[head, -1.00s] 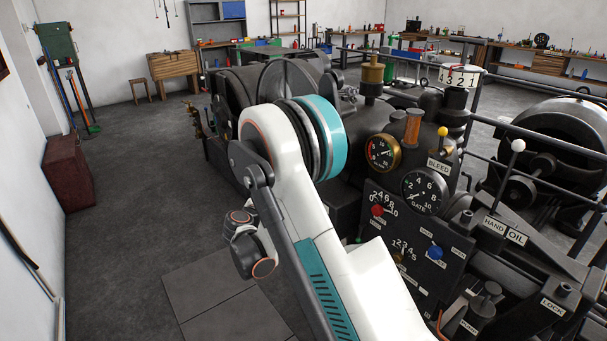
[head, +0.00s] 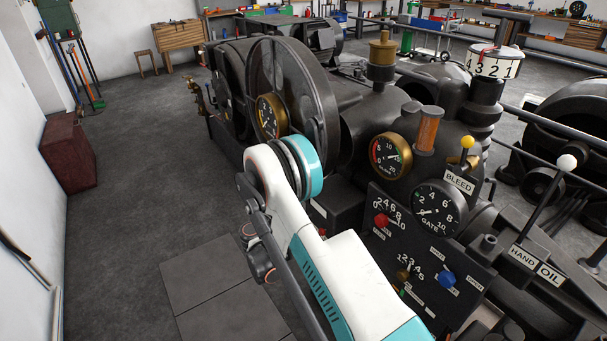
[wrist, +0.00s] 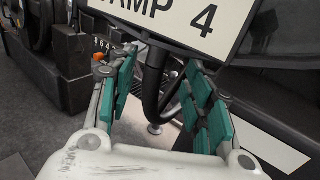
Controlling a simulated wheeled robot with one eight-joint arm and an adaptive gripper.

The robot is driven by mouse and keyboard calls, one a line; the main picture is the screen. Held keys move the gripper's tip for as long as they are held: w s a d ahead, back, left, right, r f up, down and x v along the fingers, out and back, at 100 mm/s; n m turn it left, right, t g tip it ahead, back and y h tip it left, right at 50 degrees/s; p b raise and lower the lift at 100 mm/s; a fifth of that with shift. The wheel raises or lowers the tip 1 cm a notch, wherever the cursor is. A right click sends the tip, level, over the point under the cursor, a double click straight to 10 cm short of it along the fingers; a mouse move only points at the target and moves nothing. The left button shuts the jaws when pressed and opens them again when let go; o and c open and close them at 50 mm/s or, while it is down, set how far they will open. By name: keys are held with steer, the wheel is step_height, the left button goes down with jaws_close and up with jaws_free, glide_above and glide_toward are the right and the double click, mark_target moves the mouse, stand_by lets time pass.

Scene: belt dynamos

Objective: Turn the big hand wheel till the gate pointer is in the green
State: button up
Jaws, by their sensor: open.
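The gate gauge (head: 440,208), marked GATE, has a black face with white numbers. Its pale pointer lies at the lower left, near the low numbers. The head view hides my gripper behind my arm.
A panel with red (head: 381,220) and blue (head: 447,279) knobs slopes beside my arm. A white-knobbed lever (head: 566,162) and yellow knob (head: 467,142) stand at the right. Open floor (head: 130,230) lies at the left.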

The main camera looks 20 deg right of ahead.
steer(key=b+x, duration=0.2)
steer(key=x, duration=0.6)
steer(key=shift+w+d+f, duration=0.1)
steer(key=shift+w+d, duration=0.1)
jaws_close()
